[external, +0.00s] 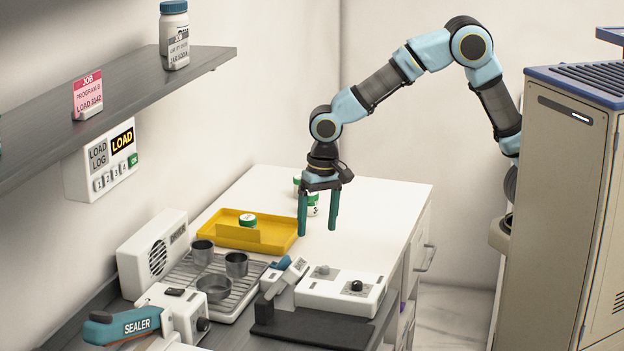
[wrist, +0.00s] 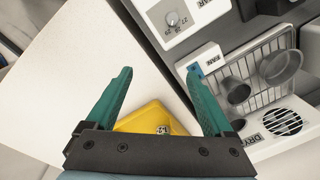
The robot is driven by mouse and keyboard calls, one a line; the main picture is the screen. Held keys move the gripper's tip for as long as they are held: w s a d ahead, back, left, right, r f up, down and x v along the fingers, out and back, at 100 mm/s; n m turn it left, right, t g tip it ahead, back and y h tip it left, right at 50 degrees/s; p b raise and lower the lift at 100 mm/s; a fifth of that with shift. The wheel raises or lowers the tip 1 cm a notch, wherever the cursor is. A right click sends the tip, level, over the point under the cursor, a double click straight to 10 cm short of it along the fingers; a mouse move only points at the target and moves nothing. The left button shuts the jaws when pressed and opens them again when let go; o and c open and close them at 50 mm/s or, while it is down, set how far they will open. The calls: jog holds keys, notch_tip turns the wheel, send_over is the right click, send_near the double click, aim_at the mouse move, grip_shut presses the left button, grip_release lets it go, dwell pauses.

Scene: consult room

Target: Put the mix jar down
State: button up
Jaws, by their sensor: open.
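My gripper (external: 317,232) hangs pointing down over the white counter (external: 375,205), its two green fingers apart. The wrist view shows the open gripper (wrist: 159,72) with nothing between the fingers. A small white jar with a green lid (external: 313,204) shows behind the fingers in the external view, partly hidden. A second such jar (external: 297,181) is farther back. A third green-lidded jar (external: 248,220) is in the yellow tray (external: 285,243); the wrist view shows part of this tray (wrist: 140,122). I cannot tell which one is the mix jar.
Metal cups (external: 237,263) stand on a wire rack (external: 260,282) beside the dryer (external: 150,255). A white unit with knobs (external: 340,291) and the sealer (external: 125,326) stand nearer. A shelf (external: 110,105) juts from the left wall. The counter's right part is clear.

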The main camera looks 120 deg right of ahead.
jog(key=s+a+f+n, duration=0.2)
jog(key=s+a+n, duration=0.6)
jog(key=s, duration=0.1)
jog(key=s+a+f+n, duration=0.2)
jog(key=s+a+n, duration=0.5)
jog(key=s+a, duration=0.1)
jog(key=shift+s+f+n+t, duration=0.25)
jog(key=shift+s+n+t, duration=0.05)
jog(key=shift+s+n, duration=0.1)
jog(key=shift+o, duration=0.5)
jog(key=shift+w, duration=0.1)
